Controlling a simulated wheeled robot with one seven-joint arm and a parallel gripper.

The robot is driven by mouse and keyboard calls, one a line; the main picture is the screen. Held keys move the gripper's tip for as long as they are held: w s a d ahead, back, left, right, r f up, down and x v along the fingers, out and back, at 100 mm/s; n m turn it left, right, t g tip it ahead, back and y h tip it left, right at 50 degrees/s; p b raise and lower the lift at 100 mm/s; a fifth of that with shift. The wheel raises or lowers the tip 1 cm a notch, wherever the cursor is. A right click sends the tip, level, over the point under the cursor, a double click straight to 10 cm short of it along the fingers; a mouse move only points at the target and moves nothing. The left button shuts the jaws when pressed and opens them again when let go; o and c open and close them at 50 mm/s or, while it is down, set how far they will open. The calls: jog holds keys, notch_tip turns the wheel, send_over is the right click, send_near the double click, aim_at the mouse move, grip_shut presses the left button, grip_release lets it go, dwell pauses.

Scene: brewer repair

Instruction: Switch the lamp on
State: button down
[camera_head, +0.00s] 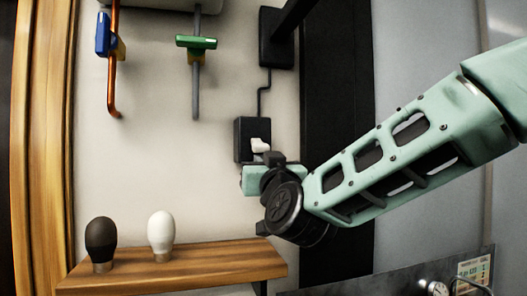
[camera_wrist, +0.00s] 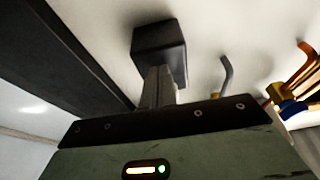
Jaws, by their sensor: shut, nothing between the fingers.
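A black switch box (camera_head: 252,138) is on the wall in the head view, with a small white piece (camera_head: 260,145) at its front that looks like the switch lever. A cable (camera_head: 264,95) runs up from it to a black wall mount (camera_head: 276,40) with a dark arm. No glowing lamp head is in view. My gripper (camera_head: 264,160) is at the lower front of the switch box; contact cannot be told. In the wrist view my shut, empty fingers (camera_wrist: 158,86) point at a black box (camera_wrist: 160,45). The lever is not visible there.
A blue-handled valve (camera_head: 103,34) on a copper pipe and a green-handled valve (camera_head: 196,42) on a grey pipe hang to the left. A dark bulb (camera_head: 101,240) and a white bulb (camera_head: 161,232) stand on the wooden shelf (camera_head: 215,262) below. A dark vertical panel (camera_head: 338,90) is right of the switch.

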jog(key=shift+r, duration=0.15)
jog(key=shift+r+p, duration=0.7)
jog(key=shift+r, duration=0.7)
jog(key=shift+s+f, duration=0.1)
jog(key=shift+f, duration=0.1)
jog(key=shift+s+d+f, duration=0.1)
jog(key=shift+b+v, duration=1.35)
jog(key=b, duration=0.2)
send_near(263, 149)
jog(key=shift+r, duration=0.8)
